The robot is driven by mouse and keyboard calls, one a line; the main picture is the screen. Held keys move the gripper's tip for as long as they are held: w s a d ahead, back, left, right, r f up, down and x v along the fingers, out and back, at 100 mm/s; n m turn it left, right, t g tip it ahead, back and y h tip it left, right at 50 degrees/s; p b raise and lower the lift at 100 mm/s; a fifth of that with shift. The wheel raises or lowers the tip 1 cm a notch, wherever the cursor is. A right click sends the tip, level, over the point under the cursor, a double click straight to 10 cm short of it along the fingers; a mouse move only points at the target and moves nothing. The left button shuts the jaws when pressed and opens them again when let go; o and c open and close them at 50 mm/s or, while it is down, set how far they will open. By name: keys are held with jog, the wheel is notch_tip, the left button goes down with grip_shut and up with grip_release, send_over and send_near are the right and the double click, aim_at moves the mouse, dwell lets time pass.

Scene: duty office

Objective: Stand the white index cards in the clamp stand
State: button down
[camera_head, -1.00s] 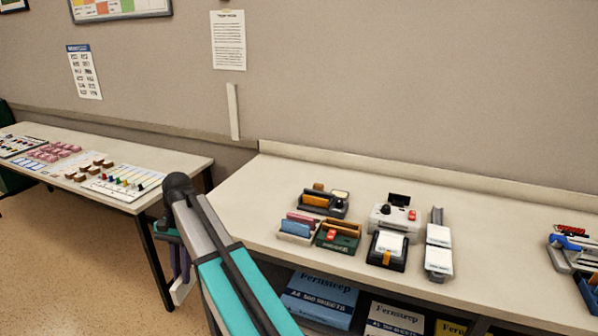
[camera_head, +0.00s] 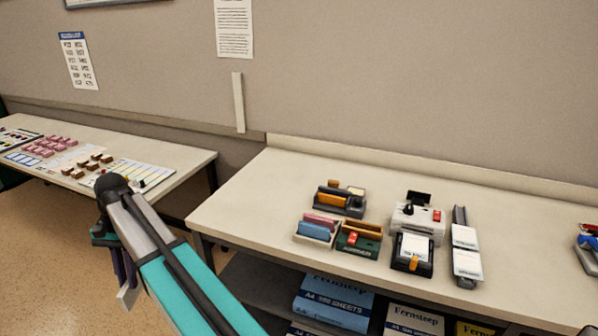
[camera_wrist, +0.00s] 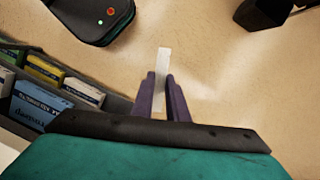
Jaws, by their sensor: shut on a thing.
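My gripper (camera_head: 123,280) hangs low at the left, beyond the counter's left end. Its purple fingers are shut on a thin white piece, seemingly white index cards (camera_wrist: 164,62), which sticks out past the fingertips over the floor. It also shows in the head view (camera_head: 128,298). On the counter, a black holder with white cards and an orange clip (camera_head: 413,262) stands in front of a white device with a black knob (camera_head: 417,222). A grey rail (camera_head: 459,215) carries two white card stacks (camera_head: 466,250). I cannot tell surely which is the clamp stand.
The counter (camera_head: 260,205) is bare at its left. A green holder (camera_head: 360,238), a pink-and-blue card holder (camera_head: 316,232) and a dark tray with an orange block (camera_head: 340,200) stand left of the black holder. Paper boxes (camera_head: 332,302) fill the shelf below. A second table (camera_head: 190,160) stands left.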

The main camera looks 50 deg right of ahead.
jog(key=shift+w+d, duration=0.1)
jog(key=shift+w, duration=0.05)
jog(key=shift+w+d, duration=0.1)
jog(key=shift+d, duration=0.2)
jog(key=d+r+m+t+p, duration=0.15)
jog(key=d+m, duration=0.45)
jog(key=d, duration=1.2)
jog(key=d+r+m+t+p, duration=0.15)
jog(key=d+m, duration=0.35)
jog(key=d, duration=1.3)
jog(key=s+d+r+m+p, duration=0.1)
jog(key=s+d+m, duration=0.2)
jog(key=s+d, duration=0.3)
jog(key=s+d+r+m+t+h, duration=0.1)
jog(key=s+d+m, duration=0.3)
jog(key=d, duration=1.2)
jog(key=s+d+r+m+p, duration=0.1)
jog(key=s+d+m, duration=0.3)
jog(key=s+d, duration=0.5)
jog(key=shift+d+r+t+p, duration=0.4)
jog(key=shift+d+r, duration=0.1)
jog(key=shift+d, duration=0.4)
jog(key=shift+w+f, duration=0.1)
jog(key=shift+f, duration=0.15)
